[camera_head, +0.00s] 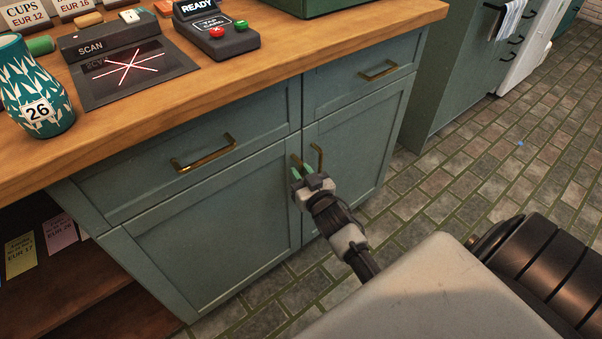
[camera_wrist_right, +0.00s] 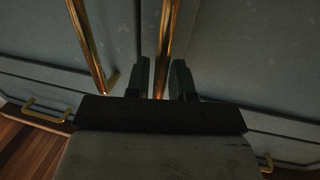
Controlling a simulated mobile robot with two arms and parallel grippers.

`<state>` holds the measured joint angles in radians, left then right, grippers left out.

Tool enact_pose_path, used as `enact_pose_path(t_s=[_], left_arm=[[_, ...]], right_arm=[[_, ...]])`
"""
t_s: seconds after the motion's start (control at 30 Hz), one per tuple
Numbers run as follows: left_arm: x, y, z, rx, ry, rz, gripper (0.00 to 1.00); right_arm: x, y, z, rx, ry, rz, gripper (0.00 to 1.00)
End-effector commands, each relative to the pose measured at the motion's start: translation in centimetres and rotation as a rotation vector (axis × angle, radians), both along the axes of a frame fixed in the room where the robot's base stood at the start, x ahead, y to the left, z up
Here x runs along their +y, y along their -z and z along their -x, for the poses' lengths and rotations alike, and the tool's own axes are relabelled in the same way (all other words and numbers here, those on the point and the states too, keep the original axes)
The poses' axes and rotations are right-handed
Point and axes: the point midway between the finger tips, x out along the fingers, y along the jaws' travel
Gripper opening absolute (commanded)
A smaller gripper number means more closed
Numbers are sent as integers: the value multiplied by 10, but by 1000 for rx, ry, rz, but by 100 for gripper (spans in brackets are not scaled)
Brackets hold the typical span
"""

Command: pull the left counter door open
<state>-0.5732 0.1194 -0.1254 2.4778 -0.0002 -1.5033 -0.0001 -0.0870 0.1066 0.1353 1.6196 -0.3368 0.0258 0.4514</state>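The left counter door (camera_head: 200,235) is a blue-green panel below a drawer, and it looks shut, flush with the cabinet front. Its upright brass handle (camera_head: 295,160) is near the door's right edge, partly hidden by my right gripper (camera_head: 302,171). In the right wrist view, which looks upside down, this handle (camera_wrist_right: 166,45) runs between the two dark fingers of the gripper (camera_wrist_right: 161,80). The fingers are apart, with a narrow gap seeming to show on each side of the bar. My left gripper is not in view.
The right door (camera_head: 352,145) has its own brass handle (camera_head: 318,157) close beside; it also shows in the wrist view (camera_wrist_right: 88,40). Drawer handles (camera_head: 203,153) sit above. A card reader (camera_head: 215,33), scan pad (camera_head: 132,72) and patterned cup (camera_head: 35,90) stand on the wooden counter (camera_head: 270,75).

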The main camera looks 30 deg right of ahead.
Motion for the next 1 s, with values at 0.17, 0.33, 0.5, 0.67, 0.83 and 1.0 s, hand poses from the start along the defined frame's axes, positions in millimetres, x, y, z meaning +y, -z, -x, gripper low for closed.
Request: enact_pose_path(t_s=[0.17, 0.33, 0.5, 0.67, 0.83, 1.0], left_arm=[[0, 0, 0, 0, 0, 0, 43], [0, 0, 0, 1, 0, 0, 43], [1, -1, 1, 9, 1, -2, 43], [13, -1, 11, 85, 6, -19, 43], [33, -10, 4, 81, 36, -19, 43], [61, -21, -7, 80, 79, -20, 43]], right_arm=[[0, 0, 0, 0, 0, 0, 0], [0, 0, 0, 0, 0, 0, 0], [-1, 0, 3, 0, 4, -1, 0], [-2, 0, 16, 2, 32, -2, 0], [0, -1, 44, 3, 94, -3, 0], [6, -2, 83, 4, 182, -2, 0]])
